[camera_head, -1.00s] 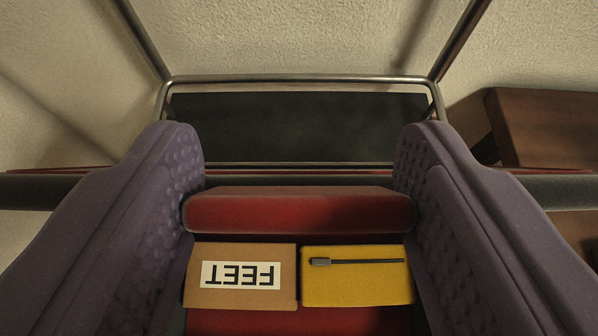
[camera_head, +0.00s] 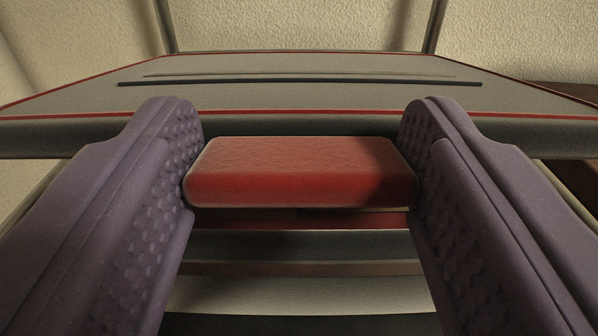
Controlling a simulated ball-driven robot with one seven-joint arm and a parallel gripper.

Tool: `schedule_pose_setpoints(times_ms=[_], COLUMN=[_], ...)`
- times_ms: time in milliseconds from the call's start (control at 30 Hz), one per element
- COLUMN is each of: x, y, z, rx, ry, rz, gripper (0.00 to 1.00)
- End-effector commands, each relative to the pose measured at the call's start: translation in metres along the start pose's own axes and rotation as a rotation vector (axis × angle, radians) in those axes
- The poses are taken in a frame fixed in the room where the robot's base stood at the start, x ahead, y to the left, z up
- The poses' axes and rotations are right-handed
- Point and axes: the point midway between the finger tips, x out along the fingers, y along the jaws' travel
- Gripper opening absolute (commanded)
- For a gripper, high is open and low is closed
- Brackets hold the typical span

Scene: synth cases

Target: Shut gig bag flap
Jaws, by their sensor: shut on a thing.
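The gig bag flap (camera_head: 300,97) is a wide grey panel with red piping, seen at a shallow angle ahead of my gripper. A thin dark strip runs across its face. At its thick near edge is a red padded tab (camera_head: 300,185). My gripper (camera_head: 299,150), with two purple textured fingers, is shut on this tab, one finger against each end. Below the tab I see a narrow red strip and a dark grey band, perhaps part of the bag. The bag's inside is hidden from this view.
Metal tubes (camera_head: 436,25) rise behind the flap against a pale textured surface (camera_head: 310,25). A brown wooden thing (camera_head: 560,91) shows at the right, partly behind the flap. Brown, pale and dark bands lie below the tab.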

Motion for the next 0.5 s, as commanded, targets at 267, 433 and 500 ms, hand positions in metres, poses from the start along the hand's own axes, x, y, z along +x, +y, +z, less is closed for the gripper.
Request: schedule_pose_setpoints(times_ms=[267, 433, 500], x=[-0.004, -0.004, -0.004], y=[0.001, 0.001, 0.001], z=[0.024, 0.027, 0.027], rx=[0.001, -0.001, -0.001], ry=[0.111, 0.139, 0.144], rz=[0.0, -0.001, -0.001], gripper=[0.09, 0.09, 0.09])
